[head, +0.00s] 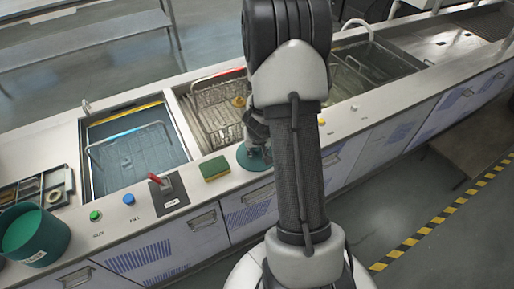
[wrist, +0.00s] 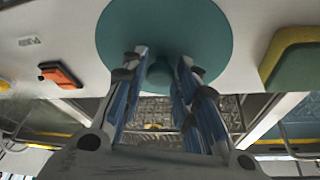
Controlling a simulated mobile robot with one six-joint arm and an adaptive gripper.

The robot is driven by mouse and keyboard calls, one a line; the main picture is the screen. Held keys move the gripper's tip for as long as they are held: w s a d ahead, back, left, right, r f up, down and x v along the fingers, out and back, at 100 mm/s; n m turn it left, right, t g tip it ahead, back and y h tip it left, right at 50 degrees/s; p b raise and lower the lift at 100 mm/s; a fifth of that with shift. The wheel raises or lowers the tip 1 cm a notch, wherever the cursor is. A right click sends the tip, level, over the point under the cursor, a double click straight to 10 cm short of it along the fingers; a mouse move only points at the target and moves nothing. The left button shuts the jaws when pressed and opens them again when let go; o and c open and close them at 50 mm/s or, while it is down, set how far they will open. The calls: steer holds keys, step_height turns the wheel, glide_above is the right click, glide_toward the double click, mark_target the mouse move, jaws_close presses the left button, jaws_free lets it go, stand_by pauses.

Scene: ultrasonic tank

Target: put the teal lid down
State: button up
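The teal lid (wrist: 210,35) is a flat round disc with a small knob (wrist: 160,73) at its centre. In the head view the lid (head: 253,160) is at the front strip of the white counter, right of the sponge, partly hidden by my arm. It lies level, at or just above the counter; I cannot tell whether it touches. My gripper (wrist: 162,68) has its two fingers on either side of the knob, shut on it. The head view shows my gripper (head: 256,140) above the lid, largely behind my arm.
A green-and-yellow sponge (head: 215,168) lies close left of the lid. A red switch (head: 158,182) and coloured buttons (head: 129,199) line the counter front. A basket (head: 218,105) sits in the tank behind; a water-filled tank (head: 135,155) is left. A green tub (head: 35,235) stands far left.

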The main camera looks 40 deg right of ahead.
steer(key=shift+o, duration=1.4)
